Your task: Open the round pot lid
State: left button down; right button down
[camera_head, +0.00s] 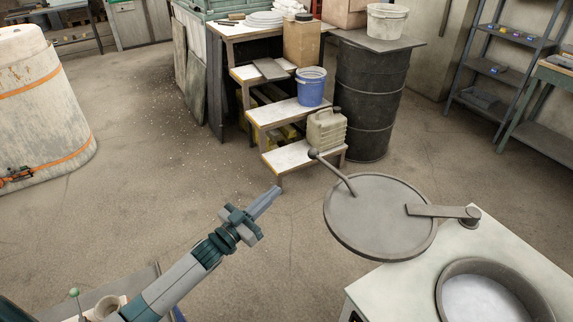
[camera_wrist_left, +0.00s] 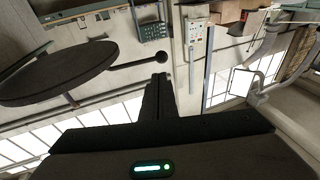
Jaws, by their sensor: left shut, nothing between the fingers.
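The round grey lid (camera_head: 375,225) is swung out to the left of the pot, on a pivot arm (camera_head: 440,211). A thin handle with a ball knob (camera_head: 313,153) sticks out from its far left side. The pot (camera_head: 447,284) at the lower right is uncovered and shows pale contents. My left gripper (camera_head: 277,190) is shut and empty, left of the lid and apart from it. In the left wrist view the lid (camera_wrist_left: 60,72) is a dark disc at the left, and its knob (camera_wrist_left: 163,56) shows just beyond the shut fingers (camera_wrist_left: 160,78). My right gripper is not in view.
The white counter (camera_head: 395,285) holds the pot at the lower right. Stepped shelves with a blue bucket (camera_head: 311,87) and a beige canister (camera_head: 327,130) stand beyond, beside a dark barrel (camera_head: 372,95). The floor left of the lid is open.

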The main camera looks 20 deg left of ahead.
pick_arm(q)
jog(key=shift+a+f, duration=0.1)
jog(key=shift+w, duration=0.1)
